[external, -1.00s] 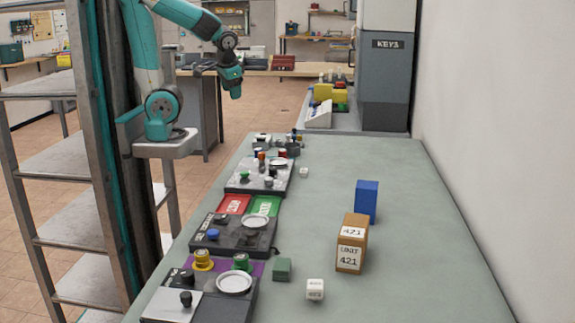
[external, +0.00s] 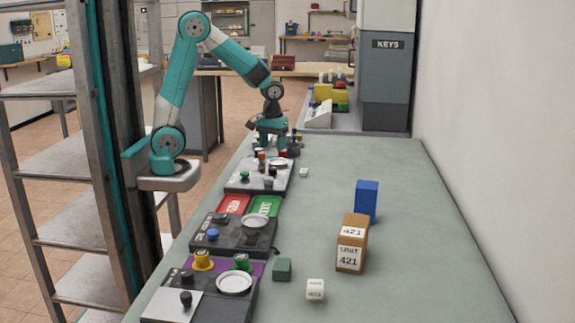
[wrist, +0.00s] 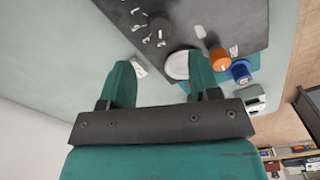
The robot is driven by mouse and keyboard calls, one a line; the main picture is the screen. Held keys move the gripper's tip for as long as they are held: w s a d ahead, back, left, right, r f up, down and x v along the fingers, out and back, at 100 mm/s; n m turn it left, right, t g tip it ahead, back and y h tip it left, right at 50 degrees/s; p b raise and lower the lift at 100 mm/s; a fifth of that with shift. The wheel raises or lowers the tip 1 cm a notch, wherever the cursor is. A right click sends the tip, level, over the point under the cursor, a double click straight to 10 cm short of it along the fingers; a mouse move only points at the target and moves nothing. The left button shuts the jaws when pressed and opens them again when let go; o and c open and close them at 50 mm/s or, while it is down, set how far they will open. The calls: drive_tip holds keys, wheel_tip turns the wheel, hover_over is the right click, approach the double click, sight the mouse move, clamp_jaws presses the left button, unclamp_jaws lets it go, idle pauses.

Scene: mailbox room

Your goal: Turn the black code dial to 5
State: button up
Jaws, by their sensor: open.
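In the wrist view a black dial (wrist: 160,27) with white marks around it sits on a dark panel (wrist: 235,20), above and apart from my fingertips. The marks are too small to read. My gripper (wrist: 162,75) is open, its two teal fingers apart, with nothing held. In the external view my gripper (external: 270,138) hangs low over the far end of the row of panels. Black knobs show on the nearest panel (external: 186,298) and the far panel (external: 268,182); I cannot tell which matches the wrist view's dial.
A white disc (wrist: 177,65), an orange knob (wrist: 219,59) and a blue knob (wrist: 240,71) are close to my right finger. A small white block (wrist: 138,67) is by the left finger.

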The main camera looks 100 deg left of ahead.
sight(273, 168)
wheel_tip(273, 168, down, 8)
drive_tip(key=shift+f+b, duration=0.2)
drive_tip(key=shift+b, duration=0.35)
drive_tip(key=shift+c, duration=0.2)
drive_tip(key=c, duration=0.9)
